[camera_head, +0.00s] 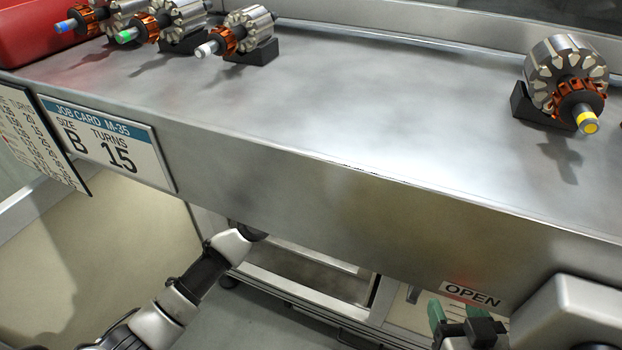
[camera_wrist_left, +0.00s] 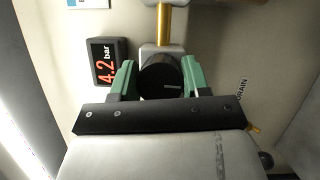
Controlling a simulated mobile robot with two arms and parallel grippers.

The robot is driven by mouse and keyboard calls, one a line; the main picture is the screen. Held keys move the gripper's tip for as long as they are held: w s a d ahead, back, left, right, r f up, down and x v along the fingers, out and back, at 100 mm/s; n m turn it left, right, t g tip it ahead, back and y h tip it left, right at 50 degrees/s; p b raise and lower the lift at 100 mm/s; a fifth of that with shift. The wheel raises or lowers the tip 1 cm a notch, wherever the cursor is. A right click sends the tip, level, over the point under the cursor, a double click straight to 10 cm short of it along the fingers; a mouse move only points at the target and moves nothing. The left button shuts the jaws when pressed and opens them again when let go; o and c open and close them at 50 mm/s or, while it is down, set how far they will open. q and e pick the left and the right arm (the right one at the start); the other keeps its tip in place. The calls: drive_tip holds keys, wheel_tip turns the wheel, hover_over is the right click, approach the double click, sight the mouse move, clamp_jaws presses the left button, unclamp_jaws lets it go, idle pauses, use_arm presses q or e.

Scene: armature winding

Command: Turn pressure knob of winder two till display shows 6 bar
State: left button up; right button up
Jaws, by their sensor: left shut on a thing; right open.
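In the left wrist view, a round black knob (camera_wrist_left: 161,82) sits between the green fingers of my left gripper (camera_wrist_left: 160,80), which is shut on it. A dark display (camera_wrist_left: 105,63) to the left of the knob shows 4.2 bar in red, turned sideways. In the head view my left arm comes in at the lower left and its hand is hidden under the bench edge. My right gripper (camera_head: 468,322), with green fingertips, is open and empty below the bench front at the lower right, near an OPEN label.
A steel bench (camera_head: 330,110) spans the head view. Several armatures stand at its back left and one with a yellow tip (camera_head: 567,80) at the right. A job card (camera_head: 105,142) reads size B, turns 15. A DRAIN label (camera_wrist_left: 241,90) is right of the knob.

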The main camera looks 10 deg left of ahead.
use_arm(q)
drive_tip(key=o, duration=0.9)
drive_tip(key=shift+b+v, duration=0.3)
drive_tip(key=shift+v, duration=5.1)
use_arm(e)
drive_tip(key=shift+w+a+r+t+y, duration=0.15)
drive_tip(key=shift+r+t+y, duration=0.05)
drive_tip(key=shift+r+t, duration=0.3)
drive_tip(key=shift+w+a+r+t+y, duration=0.1)
drive_tip(key=shift+w+r+t+y, duration=0.1)
drive_tip(key=shift+r+t, duration=0.25)
